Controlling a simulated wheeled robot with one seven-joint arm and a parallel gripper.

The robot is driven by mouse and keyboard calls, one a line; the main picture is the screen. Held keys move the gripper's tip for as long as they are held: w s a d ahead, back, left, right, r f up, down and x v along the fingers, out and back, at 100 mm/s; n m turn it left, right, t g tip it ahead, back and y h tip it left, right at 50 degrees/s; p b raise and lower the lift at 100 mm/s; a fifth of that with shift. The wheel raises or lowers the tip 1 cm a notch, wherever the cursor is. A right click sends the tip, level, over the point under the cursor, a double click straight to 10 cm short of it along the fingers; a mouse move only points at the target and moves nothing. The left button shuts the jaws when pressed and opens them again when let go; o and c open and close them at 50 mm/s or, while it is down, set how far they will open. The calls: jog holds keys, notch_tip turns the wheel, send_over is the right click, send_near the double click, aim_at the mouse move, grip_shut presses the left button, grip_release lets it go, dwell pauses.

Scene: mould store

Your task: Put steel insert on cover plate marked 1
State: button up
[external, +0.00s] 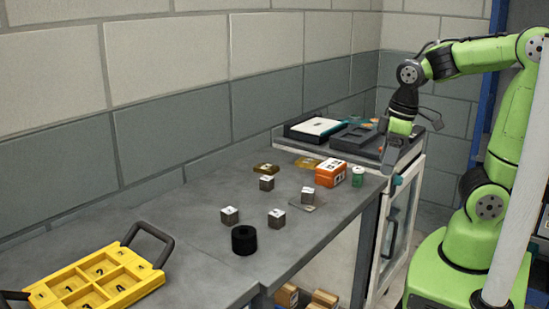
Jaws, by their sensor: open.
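Several small grey steel cubes with pale marked tops stand on the grey bench: one at the back (267,183), one at the left (230,215) and one at the front (277,219). Another steel cube (308,194) rests on a thin beige-grey plate (318,206). Two brass-coloured plates, one at the left (263,168) and one at the right (306,162), lie farther back. I cannot read the marks on the cubes or plates. My gripper (388,163) is open and empty, pointing down at the bench's right end, right of and apart from all the cubes.
A yellow tray (92,263) with numbered compartments and black handles lies front left. An orange-white box (331,173) and a green jar (358,177) stand near my gripper. Dark trays (356,139) sit behind.

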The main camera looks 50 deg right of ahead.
jog(key=s+r+m+t, duration=0.3)
jog(key=s+m, duration=0.1)
jog(key=s, duration=0.3)
jog(key=shift+d+m+t+h, duration=0.15)
jog(key=shift+m+t+h, duration=0.15)
jog(key=shift+m+t, duration=0.1)
jog(key=shift+s+r, duration=0.1)
jog(key=shift+r, duration=0.05)
